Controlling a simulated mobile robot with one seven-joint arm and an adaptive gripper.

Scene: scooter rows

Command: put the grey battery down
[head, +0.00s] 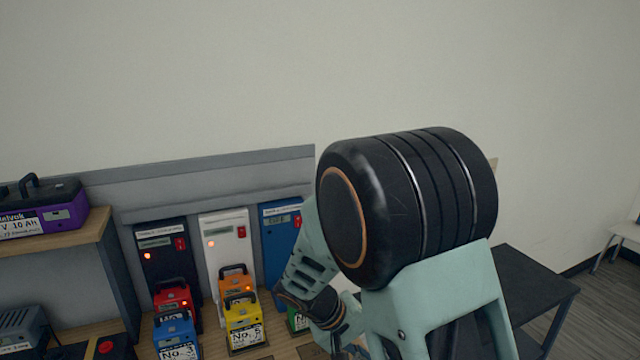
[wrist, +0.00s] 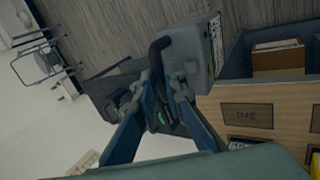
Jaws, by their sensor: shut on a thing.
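In the wrist view a grey battery (wrist: 194,54) with a white printed label on its far side hangs at my gripper (wrist: 166,88). The two fingers are shut on its black handle (wrist: 157,62). The battery is off any surface as far as I can see, with floor behind it. In the head view my own arm covers the right middle, and neither the grey battery nor the fingertips can be made out.
Black, white and blue chargers (head: 224,240) stand against the wall, with several coloured batteries (head: 241,318) before them. A purple battery (head: 45,212) sits on the left shelf. A dark table (head: 520,290) stands at right, its visible top bare. A wooden cabinet (wrist: 285,98) shows in the wrist view.

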